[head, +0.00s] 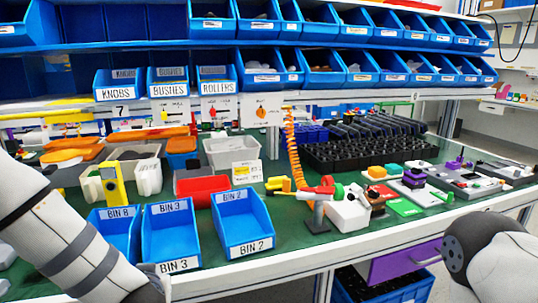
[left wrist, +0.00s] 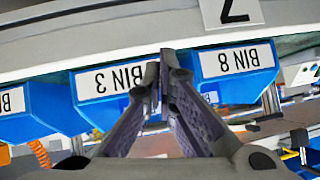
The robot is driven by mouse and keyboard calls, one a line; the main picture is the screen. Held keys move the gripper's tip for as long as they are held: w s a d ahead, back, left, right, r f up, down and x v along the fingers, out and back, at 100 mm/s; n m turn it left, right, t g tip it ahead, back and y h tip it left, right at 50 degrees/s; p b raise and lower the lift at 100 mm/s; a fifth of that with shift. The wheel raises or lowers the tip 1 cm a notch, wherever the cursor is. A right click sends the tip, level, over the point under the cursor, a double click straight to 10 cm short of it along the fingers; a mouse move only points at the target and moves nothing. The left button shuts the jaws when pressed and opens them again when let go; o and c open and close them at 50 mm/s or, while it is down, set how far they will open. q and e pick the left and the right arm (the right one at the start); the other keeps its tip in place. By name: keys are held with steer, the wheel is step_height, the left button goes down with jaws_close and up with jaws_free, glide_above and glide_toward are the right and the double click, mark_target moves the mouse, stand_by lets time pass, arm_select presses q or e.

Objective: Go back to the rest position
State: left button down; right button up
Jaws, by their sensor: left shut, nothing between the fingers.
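My left arm (head: 75,245) comes in from the left in the head view and reaches down to the bottom edge, in front of the bins. Its fingers cannot be made out clearly there. In the left wrist view, my left gripper (left wrist: 166,75) is shut and empty, its fingertips together in front of the gap between the blue bin labelled BIN 3 (left wrist: 90,112) and the one labelled BIN 8 (left wrist: 240,86). Whether the tips touch a bin, I cannot tell. My right arm (head: 497,258) is at the lower right of the head view; its gripper is out of view.
Blue bins labelled BIN 8 (head: 118,235), BIN 3 (head: 170,235) and BIN 2 (head: 242,223) stand along the green bench's (head: 300,258) front edge. Right of them are a red-and-white device (head: 348,215) and several small coloured parts. A black tray (head: 350,158) and blue bin shelves stand behind.

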arm_select(q)
steer(key=s+d+f+m+g+h, duration=0.1)
steer(key=s+d+f+g+h, duration=0.1)
steer(key=s+f, duration=0.65)
steer(key=s+d+f+m+g+h, duration=0.1)
steer(key=s+d+f+g+h, duration=0.15)
steer(key=s+f, duration=0.55)
steer(key=s+a+f+g, duration=0.1)
steer(key=s+g, duration=0.5)
steer(key=s, duration=1.6)
steer(key=shift+a+f+m, duration=0.2)
steer(key=shift+f+m, duration=0.1)
